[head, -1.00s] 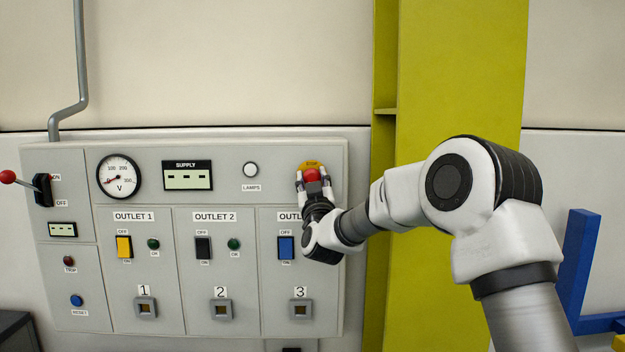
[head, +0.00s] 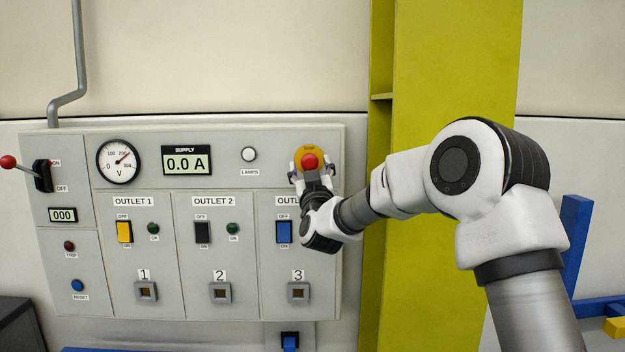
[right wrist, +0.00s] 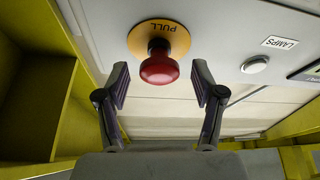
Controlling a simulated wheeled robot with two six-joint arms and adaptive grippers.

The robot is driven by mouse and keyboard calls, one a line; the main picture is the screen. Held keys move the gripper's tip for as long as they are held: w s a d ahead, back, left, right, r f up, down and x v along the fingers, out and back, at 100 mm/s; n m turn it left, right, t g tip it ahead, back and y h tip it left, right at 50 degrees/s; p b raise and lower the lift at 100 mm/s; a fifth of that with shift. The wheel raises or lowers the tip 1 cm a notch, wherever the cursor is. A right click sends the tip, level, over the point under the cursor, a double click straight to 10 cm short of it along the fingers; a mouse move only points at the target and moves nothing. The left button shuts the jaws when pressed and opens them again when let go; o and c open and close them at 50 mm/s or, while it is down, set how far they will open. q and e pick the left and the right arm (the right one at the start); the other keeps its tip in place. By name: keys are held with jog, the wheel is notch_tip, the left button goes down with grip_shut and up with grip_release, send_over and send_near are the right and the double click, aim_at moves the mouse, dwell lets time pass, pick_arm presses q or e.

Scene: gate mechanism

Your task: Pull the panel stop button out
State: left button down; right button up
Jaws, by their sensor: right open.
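The panel stop button (head: 310,162) is a red mushroom knob on a yellow round plate at the upper right of the grey panel (head: 205,142). In the right wrist view the red button (right wrist: 159,67) stands out from its yellow plate, marked PULL. My right gripper (head: 311,172) is in front of the button, its fingers spread to either side. In the right wrist view the open right gripper (right wrist: 160,85) has a finger on each side of the knob, with gaps on both sides, not touching it. My left gripper is not in view.
The supply display (head: 186,161) reads 0.0 A and the voltmeter (head: 119,161) needle points up to the right. A red-knobbed lever (head: 8,162) is at the panel's left. A yellow-green column (head: 450,80) stands just right of the panel.

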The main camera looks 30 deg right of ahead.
jog(key=v, duration=1.1)
jog(key=shift+w, duration=0.1)
jog(key=shift+r, duration=0.1)
dwell(1.7)
